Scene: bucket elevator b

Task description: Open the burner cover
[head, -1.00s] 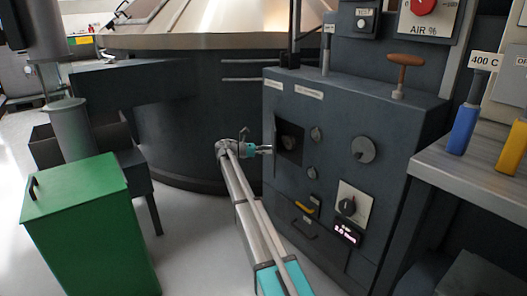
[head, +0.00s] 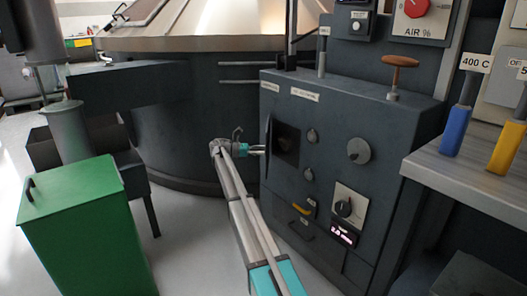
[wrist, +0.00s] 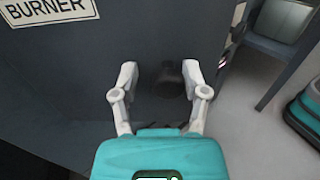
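The burner cover (head: 268,142) is a dark plate on the front of the grey burner cabinet (head: 325,150). In the head view it stands swung out to the left, nearly edge-on, with a dark square opening (head: 287,148) beside it. My gripper (head: 262,150) is at the cover's left side. In the wrist view my gripper (wrist: 160,76) has its two fingers apart, with a dark round knob (wrist: 170,83) between them. I cannot tell whether a finger touches it. A "BURNER" label (wrist: 48,10) shows at the upper left of the wrist view.
Dials (head: 359,151) and a display (head: 343,236) are on the cabinet front, right of the opening. A green bin (head: 80,230) stands at the left. A large round vessel (head: 190,120) is behind my arm. Blue (head: 456,130) and yellow (head: 508,145) handles stand at the right.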

